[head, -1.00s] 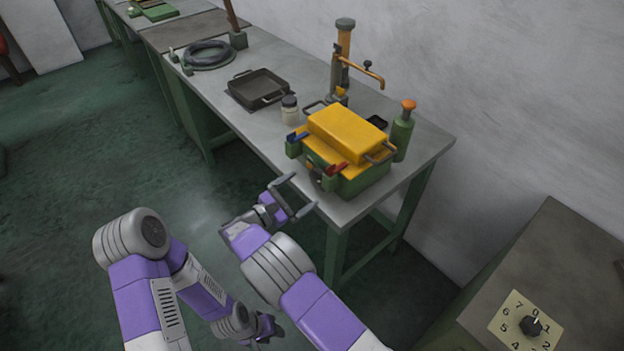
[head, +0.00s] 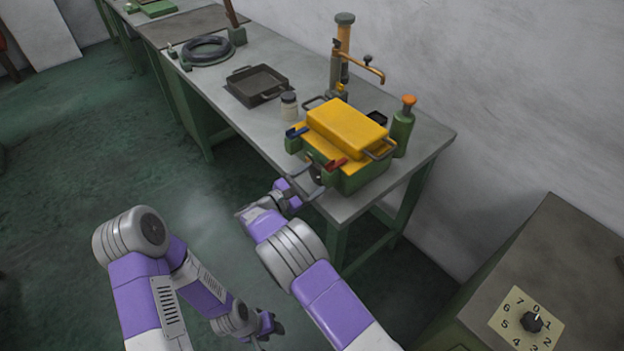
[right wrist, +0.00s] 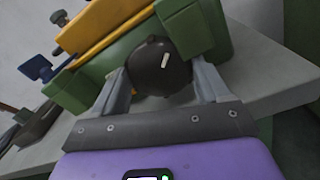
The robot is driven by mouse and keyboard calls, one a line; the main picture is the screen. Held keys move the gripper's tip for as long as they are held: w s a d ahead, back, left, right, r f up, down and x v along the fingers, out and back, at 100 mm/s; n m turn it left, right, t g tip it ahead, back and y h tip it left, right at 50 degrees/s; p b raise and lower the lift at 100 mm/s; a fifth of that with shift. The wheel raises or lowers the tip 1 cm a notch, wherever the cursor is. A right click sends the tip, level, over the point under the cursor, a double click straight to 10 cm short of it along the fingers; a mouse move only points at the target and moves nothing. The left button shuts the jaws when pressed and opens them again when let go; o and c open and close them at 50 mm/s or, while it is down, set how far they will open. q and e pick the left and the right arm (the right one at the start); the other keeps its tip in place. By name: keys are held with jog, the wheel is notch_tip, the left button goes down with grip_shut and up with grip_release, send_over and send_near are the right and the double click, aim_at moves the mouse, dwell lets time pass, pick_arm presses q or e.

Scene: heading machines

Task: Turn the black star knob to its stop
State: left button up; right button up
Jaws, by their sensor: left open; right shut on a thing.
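The black star knob (right wrist: 158,66) is dark and roundish with a white mark, on the front of the green and yellow machine (head: 345,130). In the right wrist view it sits between the two fingers of my right gripper (right wrist: 162,80), which is shut on it. In the head view my right gripper (head: 308,185) is at the machine's front and mostly hides the knob. The white mark tilts slightly to the right in the right wrist view. My left gripper (head: 268,326) is open, low over the floor, away from the table.
The machine stands near the end of a grey table (head: 235,115). A green bottle (head: 402,127), a jar (head: 289,106) and a black tray (head: 258,86) stand close by. A cabinet (head: 550,250) at the right carries a numbered dial plate (head: 510,310) with a dark knob.

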jog(key=shift+f+m+b, duration=0.2)
jog(key=shift+m+b, duration=1)
jog(key=shift+c, duration=0.3)
jog(key=shift+r+m+b, duration=0.15)
jog(key=shift+m+b, duration=0.45)
jog(key=shift+m, duration=0.3)
jog(key=o, duration=1)
jog(key=shift+o, duration=0.2)
